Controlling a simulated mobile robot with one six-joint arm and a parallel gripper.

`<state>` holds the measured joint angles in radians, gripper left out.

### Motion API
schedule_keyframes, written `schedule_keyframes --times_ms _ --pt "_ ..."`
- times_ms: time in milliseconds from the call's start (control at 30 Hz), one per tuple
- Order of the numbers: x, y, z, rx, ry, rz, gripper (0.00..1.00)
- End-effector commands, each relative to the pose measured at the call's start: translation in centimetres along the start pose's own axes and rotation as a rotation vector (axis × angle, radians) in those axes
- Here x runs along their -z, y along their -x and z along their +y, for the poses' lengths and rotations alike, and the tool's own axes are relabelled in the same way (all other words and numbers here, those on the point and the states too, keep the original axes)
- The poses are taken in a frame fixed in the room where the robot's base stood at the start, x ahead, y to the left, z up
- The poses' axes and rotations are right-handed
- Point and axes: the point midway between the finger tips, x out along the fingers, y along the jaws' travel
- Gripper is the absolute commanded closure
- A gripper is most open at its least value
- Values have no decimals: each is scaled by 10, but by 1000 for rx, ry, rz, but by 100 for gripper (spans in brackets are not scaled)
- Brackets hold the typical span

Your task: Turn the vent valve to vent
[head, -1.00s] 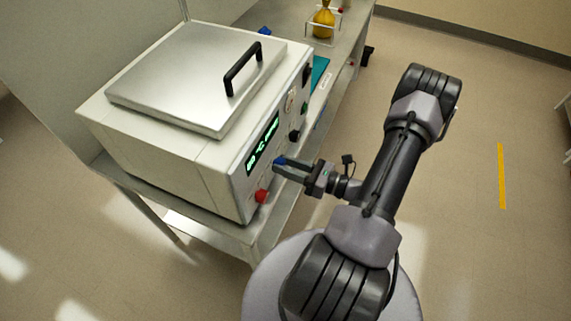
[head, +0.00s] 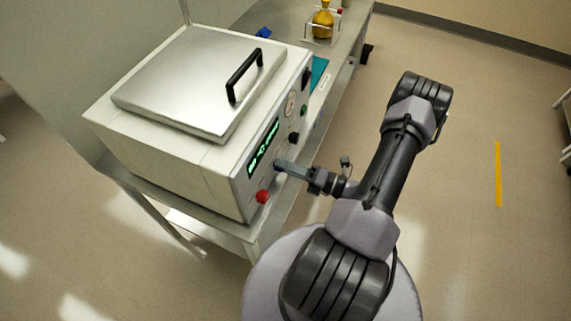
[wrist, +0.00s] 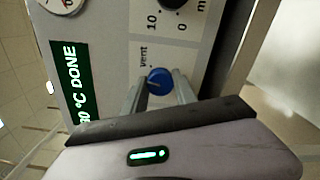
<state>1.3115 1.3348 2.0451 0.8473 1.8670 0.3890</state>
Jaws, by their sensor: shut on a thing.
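The vent valve is a small blue knob (wrist: 159,76) on the machine's front panel, beside a printed "vent" label (wrist: 144,57). My gripper (wrist: 160,88) is shut on the blue knob, with one finger on each side of it. In the head view my gripper (head: 280,167) reaches the panel from the right, and its fingers mostly hide the knob. Which way the valve points is hard to tell.
The white machine (head: 160,155) with a metal lid stands on a steel bench. Its green display (wrist: 72,80) reads "DONE". A red knob (head: 263,197) sits below my gripper, and a black knob (head: 294,138) above it. Open floor lies to the right.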

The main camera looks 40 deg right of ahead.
Motion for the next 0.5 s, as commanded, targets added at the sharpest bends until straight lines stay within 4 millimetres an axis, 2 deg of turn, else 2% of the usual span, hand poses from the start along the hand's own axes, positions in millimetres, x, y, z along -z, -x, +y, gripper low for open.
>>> schedule_keyframes --times_ms 500 --pt "0 0 0 0 -434 1 100"
